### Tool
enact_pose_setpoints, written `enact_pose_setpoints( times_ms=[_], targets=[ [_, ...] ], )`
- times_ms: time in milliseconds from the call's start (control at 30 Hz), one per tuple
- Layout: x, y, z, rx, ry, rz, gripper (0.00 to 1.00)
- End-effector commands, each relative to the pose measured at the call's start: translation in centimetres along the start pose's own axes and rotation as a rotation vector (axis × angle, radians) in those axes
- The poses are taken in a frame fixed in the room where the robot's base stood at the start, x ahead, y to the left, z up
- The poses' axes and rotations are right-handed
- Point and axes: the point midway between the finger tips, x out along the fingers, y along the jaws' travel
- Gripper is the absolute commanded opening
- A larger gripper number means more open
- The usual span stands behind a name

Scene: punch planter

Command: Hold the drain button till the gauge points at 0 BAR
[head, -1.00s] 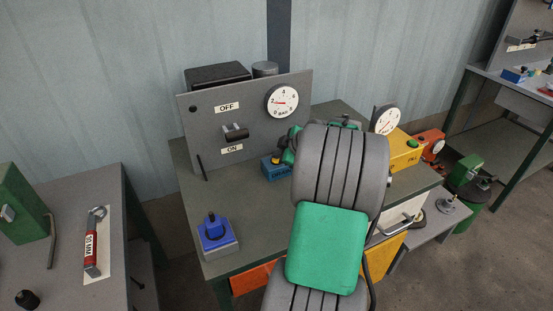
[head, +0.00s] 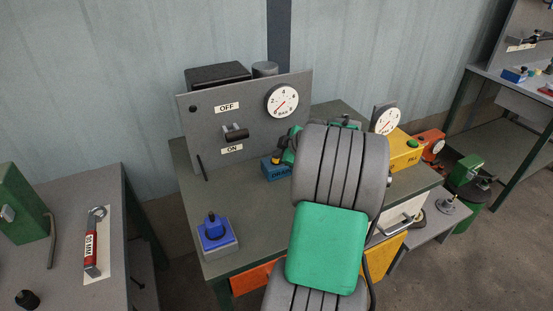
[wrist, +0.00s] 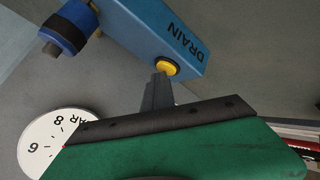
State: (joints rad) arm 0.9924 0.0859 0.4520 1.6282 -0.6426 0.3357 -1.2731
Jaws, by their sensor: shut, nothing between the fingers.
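The blue drain box (head: 273,170) sits on the bench in front of the grey panel, partly hidden by my arm. In the wrist view the box (wrist: 165,32) reads DRAIN and carries a yellow button (wrist: 168,67). My gripper (wrist: 161,76) is shut and empty, its fingertips at the button's edge and seemingly touching it. How far the button is pressed cannot be told. The gauge (head: 282,101) on the panel has its needle pointing to the lower left, at or very near 0. A gauge face (wrist: 50,140) shows partly in the wrist view.
The panel has a lever (head: 236,133) between OFF and ON labels. A second gauge (head: 386,120) and a yellow box (head: 404,155) stand right of my arm. A blue-topped block (head: 216,232) stands at the bench's front left.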

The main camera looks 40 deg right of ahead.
Motion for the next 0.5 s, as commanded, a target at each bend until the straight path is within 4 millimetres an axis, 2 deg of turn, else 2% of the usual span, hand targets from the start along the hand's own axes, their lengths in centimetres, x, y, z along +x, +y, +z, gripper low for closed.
enact_pose_setpoints(
  times_ms=[200,500],
  targets=[
    [-0.1,0.0,0.0,0.001,-0.001,-0.002,0.0],
    [-1.1,0.8,-0.8,0.001,0.0,-0.001,0.0]
  ],
)
